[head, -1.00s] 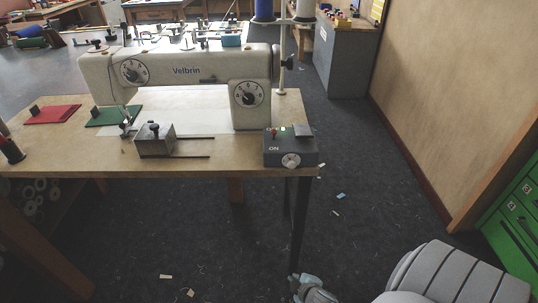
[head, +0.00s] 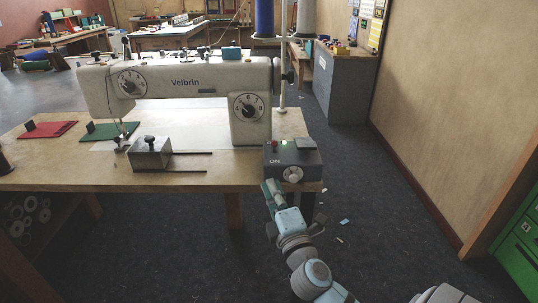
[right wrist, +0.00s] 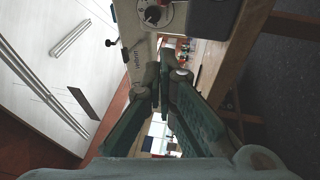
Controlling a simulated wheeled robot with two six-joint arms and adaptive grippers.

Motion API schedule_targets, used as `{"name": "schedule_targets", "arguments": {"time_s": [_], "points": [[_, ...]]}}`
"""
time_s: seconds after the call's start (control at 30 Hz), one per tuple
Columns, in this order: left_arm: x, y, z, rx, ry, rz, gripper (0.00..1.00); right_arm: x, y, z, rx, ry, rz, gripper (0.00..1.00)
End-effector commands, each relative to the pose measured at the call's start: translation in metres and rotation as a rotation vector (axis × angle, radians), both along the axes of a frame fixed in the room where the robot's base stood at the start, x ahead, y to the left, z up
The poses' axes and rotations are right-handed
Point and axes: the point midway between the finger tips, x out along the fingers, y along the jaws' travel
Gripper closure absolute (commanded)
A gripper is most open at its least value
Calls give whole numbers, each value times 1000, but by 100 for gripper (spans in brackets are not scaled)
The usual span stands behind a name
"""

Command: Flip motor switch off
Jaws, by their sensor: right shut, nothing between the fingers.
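The motor switch box (head: 305,158) is dark grey and sits at the table's front right corner. My left gripper is not in view.
A white Velbrin sewing machine (head: 185,85) with two dials stands on the wooden table (head: 60,173). A metal block (head: 150,153) and red and green cloth pieces lie left of the switch box. Open floor (head: 400,220) is to the right, with green drawers (head: 520,245) beyond.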

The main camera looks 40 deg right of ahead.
Motion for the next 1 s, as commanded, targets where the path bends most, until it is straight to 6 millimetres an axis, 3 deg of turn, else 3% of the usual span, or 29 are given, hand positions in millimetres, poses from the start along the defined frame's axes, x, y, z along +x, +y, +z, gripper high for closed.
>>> {"name": "schedule_targets", "arguments": {"time_s": [0.4, 0.63, 1.0], "points": [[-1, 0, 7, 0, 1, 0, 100, 81, -30, 19, 0, -1, -2, 100], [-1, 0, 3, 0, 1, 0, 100, 92, -59, 23, -2, 1, 1, 100], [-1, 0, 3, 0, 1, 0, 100, 94, -64, 24, 0, 1, 0, 100]]}}
